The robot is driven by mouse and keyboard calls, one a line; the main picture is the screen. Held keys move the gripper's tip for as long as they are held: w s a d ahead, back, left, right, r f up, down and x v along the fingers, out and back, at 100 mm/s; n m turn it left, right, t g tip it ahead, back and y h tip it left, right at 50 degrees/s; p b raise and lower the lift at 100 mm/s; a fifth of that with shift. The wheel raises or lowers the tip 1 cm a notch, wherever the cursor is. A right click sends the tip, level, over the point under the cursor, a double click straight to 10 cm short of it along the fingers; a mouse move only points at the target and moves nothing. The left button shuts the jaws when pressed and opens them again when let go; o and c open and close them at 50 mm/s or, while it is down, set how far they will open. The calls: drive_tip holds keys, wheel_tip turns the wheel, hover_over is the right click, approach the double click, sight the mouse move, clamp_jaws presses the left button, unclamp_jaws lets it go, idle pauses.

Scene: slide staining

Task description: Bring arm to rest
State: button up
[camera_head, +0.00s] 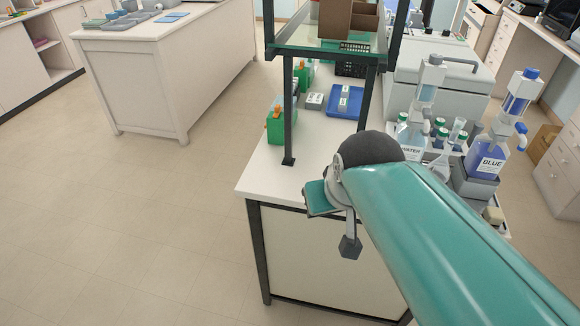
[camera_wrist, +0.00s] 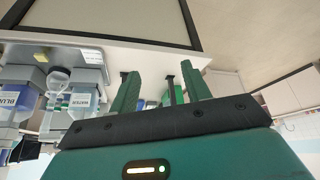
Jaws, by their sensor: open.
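My teal arm (camera_head: 440,235) reaches in from the lower right in the head view and ends over the near end of the white bench (camera_head: 262,178). Its dark rounded joint hides part of the bench top. My gripper (camera_wrist: 160,72) shows in the wrist view with its two green fingers spread apart and nothing between them. In the head view the fingers cannot be made out clearly. The wrist picture looks upside down, with the bench and bottles hanging from above.
A WATER bottle (camera_head: 411,140) and a BLUE bottle (camera_head: 484,160) stand right of my arm. A blue tray (camera_head: 345,101), green boxes (camera_head: 275,127) and a dark-framed shelf (camera_head: 288,110) are on the bench. Another counter (camera_head: 150,75) is at the back left. Open floor (camera_head: 120,230) lies left.

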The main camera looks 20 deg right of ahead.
drive_tip(key=shift+n+y, duration=0.3)
drive_tip(key=shift+n, duration=0.1)
drive_tip(key=s+a, duration=0.2)
drive_tip(key=a, duration=0.1)
drive_tip(key=shift+s+a+f, duration=0.1)
drive_tip(key=shift+s+a, duration=0.05)
drive_tip(key=shift+s, duration=0.15)
idle(1.4)
